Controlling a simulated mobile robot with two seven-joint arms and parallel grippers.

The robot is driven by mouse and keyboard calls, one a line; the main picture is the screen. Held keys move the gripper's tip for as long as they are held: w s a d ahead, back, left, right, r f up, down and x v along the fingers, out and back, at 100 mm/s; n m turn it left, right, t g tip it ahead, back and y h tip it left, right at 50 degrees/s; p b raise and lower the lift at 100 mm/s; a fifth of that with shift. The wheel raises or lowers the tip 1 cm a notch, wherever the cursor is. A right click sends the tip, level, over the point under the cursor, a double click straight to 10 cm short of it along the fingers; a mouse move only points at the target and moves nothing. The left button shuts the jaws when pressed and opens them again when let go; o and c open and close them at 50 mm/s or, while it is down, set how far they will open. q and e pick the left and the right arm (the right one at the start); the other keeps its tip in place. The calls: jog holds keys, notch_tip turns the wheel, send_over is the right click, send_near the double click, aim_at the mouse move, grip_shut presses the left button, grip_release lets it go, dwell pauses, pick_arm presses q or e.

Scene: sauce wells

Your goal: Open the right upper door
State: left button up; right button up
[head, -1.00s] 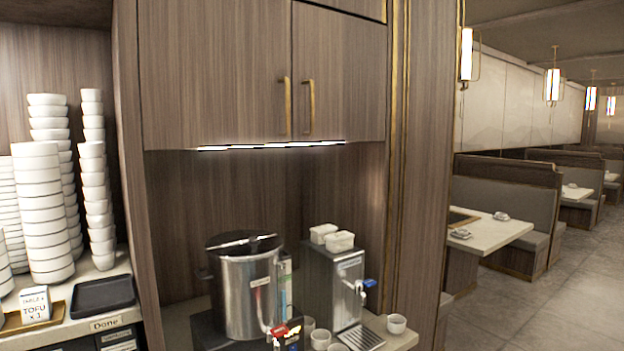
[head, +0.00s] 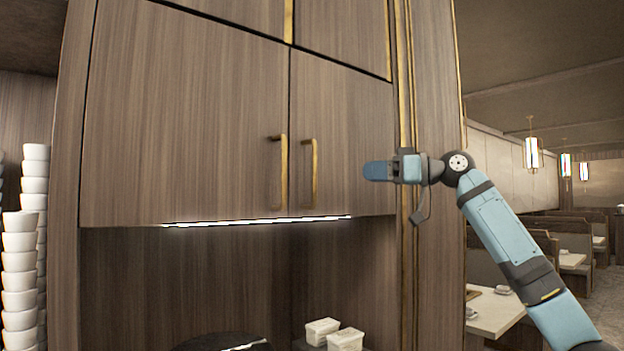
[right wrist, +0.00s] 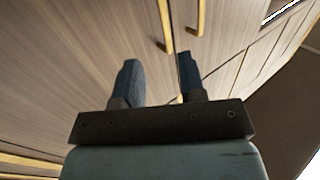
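The right upper door (head: 345,120) is a brown wood-grain panel in the head view, shut flush beside the left upper door (head: 190,120). Its upright brass handle (head: 312,172) is near its left edge, close to the left door's handle (head: 281,170). My right gripper (head: 368,171) is in front of this door's right side, apart from the handle and to its right. In the right wrist view its two blue fingers (right wrist: 160,75) are spread with nothing between them. Two brass handles show beyond them; I cannot tell which is which. My left gripper is not in view.
A lit strip (head: 260,221) runs under the doors. Below are white containers (head: 322,331) and a dark round lid (head: 225,342). Stacked white bowls (head: 20,270) stand at left. A brass-trimmed post (head: 432,120) borders the cabinet at right.

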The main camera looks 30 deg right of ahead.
jog(key=p, duration=0.5)
send_over(315, 201)
jog(key=shift+w+d+r, duration=0.1)
jog(key=shift+w+r, duration=0.25)
jog(key=shift+c, duration=0.2)
grip_shut()
